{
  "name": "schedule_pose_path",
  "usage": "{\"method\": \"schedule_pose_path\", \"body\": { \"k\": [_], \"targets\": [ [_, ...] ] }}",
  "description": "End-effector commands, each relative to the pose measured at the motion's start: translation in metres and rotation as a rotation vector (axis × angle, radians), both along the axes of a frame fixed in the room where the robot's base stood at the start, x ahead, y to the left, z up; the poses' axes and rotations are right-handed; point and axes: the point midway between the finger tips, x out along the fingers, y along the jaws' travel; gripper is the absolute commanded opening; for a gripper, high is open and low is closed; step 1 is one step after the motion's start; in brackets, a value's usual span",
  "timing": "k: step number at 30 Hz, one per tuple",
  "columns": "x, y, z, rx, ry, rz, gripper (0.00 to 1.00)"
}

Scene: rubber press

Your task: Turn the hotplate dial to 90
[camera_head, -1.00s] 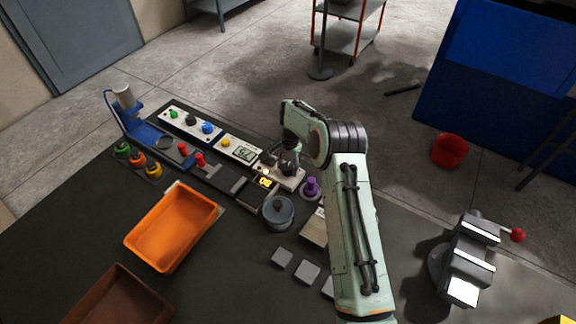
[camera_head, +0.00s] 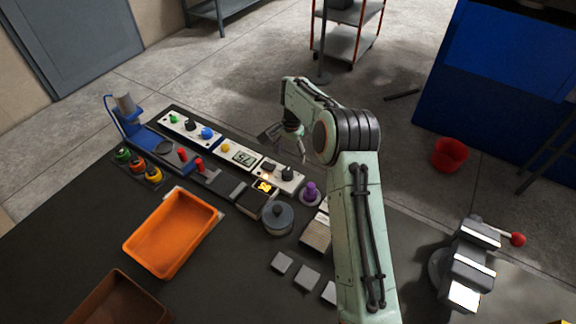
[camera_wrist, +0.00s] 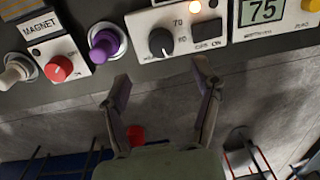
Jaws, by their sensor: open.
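The hotplate dial (camera_head: 287,173) is a black knob on a white panel (camera_head: 292,186). In the wrist view the dial (camera_wrist: 161,42) has marks beside it, one reading 70; its exact pointer setting is too small to tell. My gripper (camera_head: 289,147) is above and behind the panel, apart from the dial. In the wrist view my gripper (camera_wrist: 162,78) has its fingers spread and empty, with the dial beyond the gap between the tips.
A purple knob (camera_wrist: 104,44) and a red magnet knob (camera_wrist: 59,68) sit beside the panel. A 75 display (camera_head: 243,156) is on the neighbouring panel. A grey lidded pot (camera_head: 278,218) and an orange tray (camera_head: 172,234) stand in front. Air around the fingers is clear.

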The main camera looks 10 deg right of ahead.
Motion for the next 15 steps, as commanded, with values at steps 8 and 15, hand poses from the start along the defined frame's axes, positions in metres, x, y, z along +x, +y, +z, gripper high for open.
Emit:
{"method": "schedule_pose_path", "body": {
  "k": [8,15],
  "targets": [
    [-0.002,-0.002,0.039,-0.001,-0.001,-0.001,0.64],
    [-0.002,-0.002,0.042,-0.001,0.001,0.000,0.64]
  ]
}}
